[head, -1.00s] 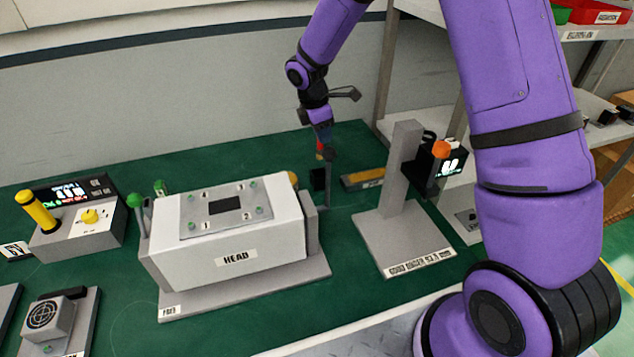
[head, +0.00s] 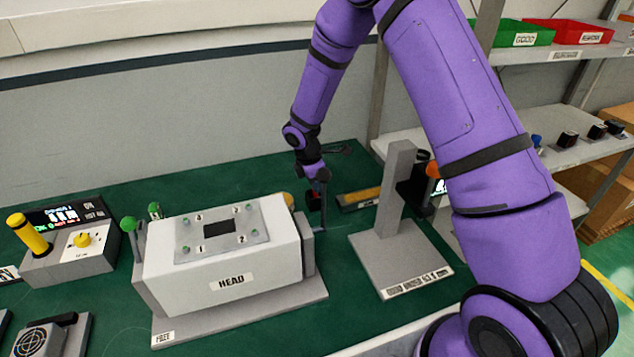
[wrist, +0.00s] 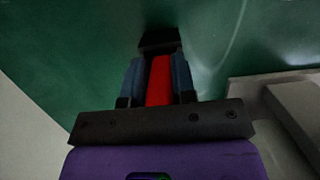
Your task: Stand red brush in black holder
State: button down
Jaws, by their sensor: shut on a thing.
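My gripper (head: 316,186) is low over the green bench, just right of the HEAD unit, mostly hidden by its own wrist in the head view. In the wrist view, my gripper (wrist: 159,66) is shut on the red brush (wrist: 160,82), a narrow red bar between the two blue-grey fingers. A black block (wrist: 159,40) lies right beyond the fingertips, in line with the brush. It looks like the black holder, which shows in the head view as a small dark shape (head: 313,201) under the gripper. I cannot tell whether the brush is inside it.
The white HEAD unit (head: 225,258) stands close to the left of the gripper. A yellow-topped bar (head: 360,195) and a grey post on a base (head: 398,265) stand to the right. The wall is behind.

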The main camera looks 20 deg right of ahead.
jog(key=shift+f, duration=0.1)
jog(key=c, duration=0.9)
grip_release()
jog(key=shift+c, duration=0.2)
jog(key=v, duration=1.2)
jog(key=shift+r, duration=0.2)
